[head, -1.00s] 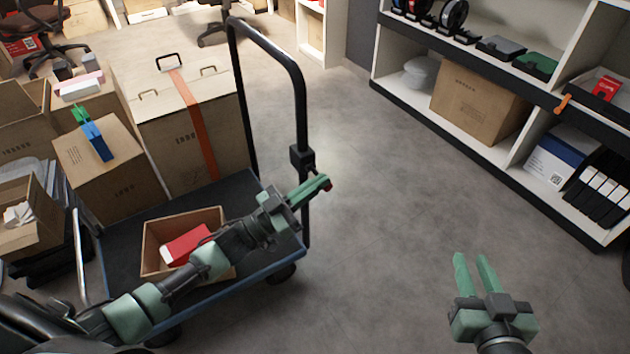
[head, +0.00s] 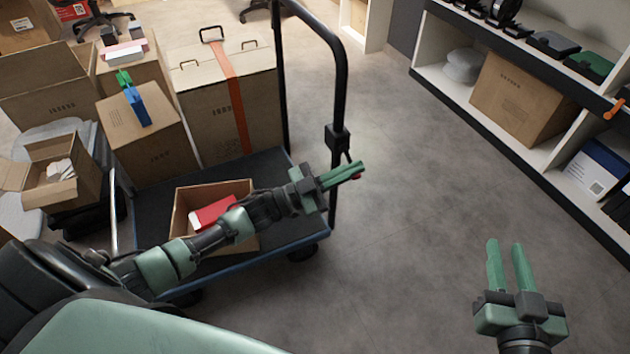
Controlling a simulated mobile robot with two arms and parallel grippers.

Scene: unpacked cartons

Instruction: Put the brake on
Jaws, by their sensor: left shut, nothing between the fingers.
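The trolley (head: 262,163) has a dark deck and a tall black push handle (head: 340,85). A black brake housing (head: 338,140) is clamped on the handle's near post. A small red tip (head: 356,177), apparently the end of the brake lever, shows just under my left fingertips; the rest of the lever is mostly hidden. My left gripper (head: 361,168) is shut and empty, its fingers pointing right, just below the housing. I cannot tell whether it touches the lever. My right gripper (head: 507,250) is open and empty over the floor at lower right.
Shelving (head: 520,155) stands at right. The floor (head: 420,180) between is clear.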

